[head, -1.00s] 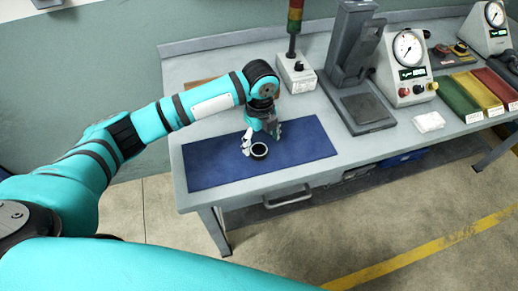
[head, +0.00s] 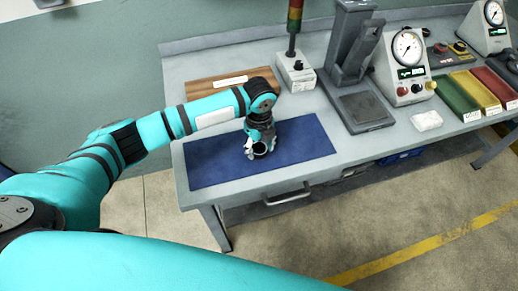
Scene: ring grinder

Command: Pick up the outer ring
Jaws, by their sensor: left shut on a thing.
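The outer ring (head: 260,150) is a small dark ring at the blue mat on the workbench, partly hidden by my gripper. My left gripper (head: 259,147) reaches down over the mat and is shut on the ring, with a pale finger at the ring's left side. I cannot tell whether the ring touches the mat or is slightly raised. My right gripper is not in view.
The blue mat (head: 210,168) lies on the grey workbench (head: 195,95). Behind stand a wooden board with a white label (head: 205,88), a signal tower (head: 293,45) and a grey press stand (head: 350,65). Gauge boxes (head: 405,65) and coloured bins (head: 475,95) stand to the right.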

